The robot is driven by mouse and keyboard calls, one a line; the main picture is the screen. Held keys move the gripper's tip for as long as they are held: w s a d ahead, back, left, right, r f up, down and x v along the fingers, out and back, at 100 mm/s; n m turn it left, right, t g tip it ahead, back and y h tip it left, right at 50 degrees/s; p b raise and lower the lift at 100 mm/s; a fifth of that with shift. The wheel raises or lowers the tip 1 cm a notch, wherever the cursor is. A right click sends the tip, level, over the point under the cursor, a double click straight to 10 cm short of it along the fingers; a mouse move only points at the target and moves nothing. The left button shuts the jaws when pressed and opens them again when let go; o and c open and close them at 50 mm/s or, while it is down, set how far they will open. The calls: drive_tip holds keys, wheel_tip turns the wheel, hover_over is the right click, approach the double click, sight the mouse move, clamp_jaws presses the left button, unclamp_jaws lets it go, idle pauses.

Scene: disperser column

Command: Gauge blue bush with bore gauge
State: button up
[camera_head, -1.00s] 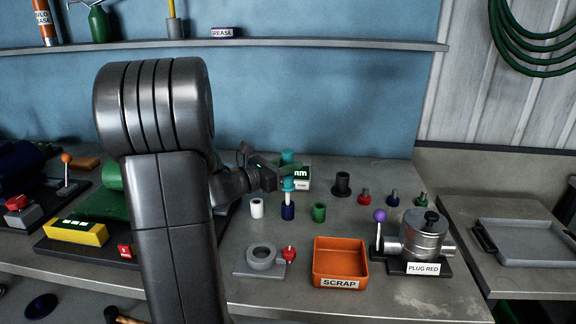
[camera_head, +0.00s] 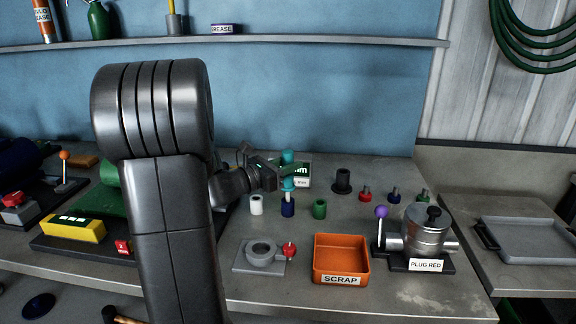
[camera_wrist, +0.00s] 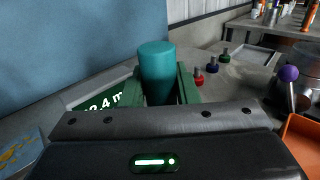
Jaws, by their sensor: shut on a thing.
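My gripper (camera_head: 286,170) is shut on the bore gauge, whose teal handle (camera_head: 288,156) stands upright between the green fingers. The handle also shows in the wrist view (camera_wrist: 157,65), gripped between both fingers. Below the fingers are the gauge's teal collar (camera_head: 288,183) and pale stem (camera_head: 288,196). The stem is directly above the blue bush (camera_head: 288,210) in the head view and meets its top edge there. I cannot tell whether the tip is inside the bore. The blue bush is hidden in the wrist view. A display (camera_wrist: 103,100) behind the gripper is partly covered and shows "2.4 m".
A white bush (camera_head: 256,206) and a green bush (camera_head: 319,210) flank the blue one. A black flanged part (camera_head: 342,182) and small knobbed plugs stand behind right. The orange SCRAP bin (camera_head: 341,260), a grey ring fixture (camera_head: 262,255) and the PLUG RED device (camera_head: 427,240) are in front.

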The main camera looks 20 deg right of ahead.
sight(288, 151)
drive_tip(key=shift+f+b, duration=0.5)
drive_tip(key=shift+b, duration=0.2)
drive_tip(key=shift+r, duration=0.1)
idle(1.0)
drive_tip(key=shift+r+p, duration=0.8)
drive_tip(key=shift+r, duration=1.65)
